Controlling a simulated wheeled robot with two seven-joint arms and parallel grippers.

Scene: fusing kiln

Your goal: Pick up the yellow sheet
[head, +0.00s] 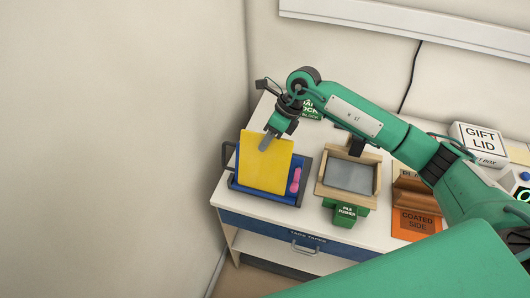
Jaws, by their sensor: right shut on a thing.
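The yellow sheet (262,170) is a flat, roughly square piece. It is in front of a blue tray (275,197) at the left end of the counter and covers much of it. My right gripper (266,143) reaches in from the right and is shut on the sheet near its top edge. I cannot tell whether the sheet's lower edge touches the tray. My left gripper is not in view.
A pink piece (295,180) lies at the tray's right side. Right of it are a wood-framed screen (350,177) with a green "file pusher" block (346,214), an orange "coated side" piece (414,222) and a white "gift lid" box (480,143). A wall stands close on the left.

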